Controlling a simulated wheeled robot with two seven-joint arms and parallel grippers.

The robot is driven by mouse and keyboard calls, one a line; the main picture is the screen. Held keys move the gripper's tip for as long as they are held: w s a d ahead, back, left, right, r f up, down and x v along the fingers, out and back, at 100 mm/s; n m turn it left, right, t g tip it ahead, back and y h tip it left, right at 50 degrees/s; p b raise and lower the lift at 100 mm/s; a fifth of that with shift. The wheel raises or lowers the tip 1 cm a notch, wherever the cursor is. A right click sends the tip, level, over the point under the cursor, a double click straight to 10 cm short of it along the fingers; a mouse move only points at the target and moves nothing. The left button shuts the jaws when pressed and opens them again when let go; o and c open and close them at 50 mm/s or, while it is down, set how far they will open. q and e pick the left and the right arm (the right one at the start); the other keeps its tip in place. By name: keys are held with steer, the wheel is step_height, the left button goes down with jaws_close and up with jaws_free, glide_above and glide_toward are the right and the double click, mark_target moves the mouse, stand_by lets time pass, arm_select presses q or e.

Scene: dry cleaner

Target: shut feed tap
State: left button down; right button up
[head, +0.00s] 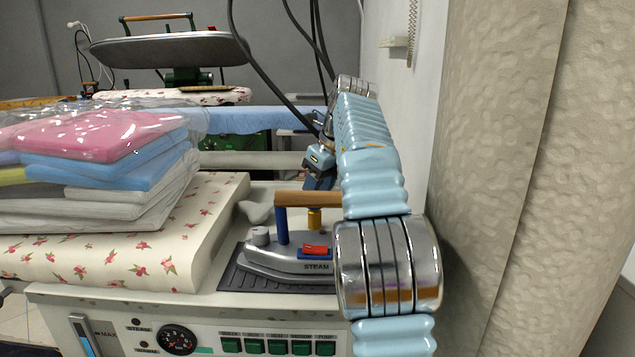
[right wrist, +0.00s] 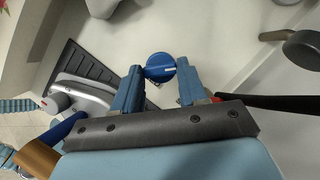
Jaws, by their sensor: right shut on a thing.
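The feed tap is a round blue knob (right wrist: 160,67) with a pale mark on its face, seen in the right wrist view. My right gripper (right wrist: 161,75) has its two blue fingers on either side of the knob and is shut on it. In the head view my right gripper (head: 320,165) shows behind the iron, at the far end of my light blue arm. The tap is hidden there. My left gripper is in neither view.
A steam iron (head: 285,258) with a wooden handle rests on a dark ribbed pad (head: 232,277) beside my right arm; both also show in the right wrist view. Folded bagged clothes (head: 95,165) lie on a floral cover at left. A wall stands close at right.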

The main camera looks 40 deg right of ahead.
steer(key=shift+n, duration=0.4)
steer(key=o, duration=1.1)
steer(key=shift+c, duration=0.2)
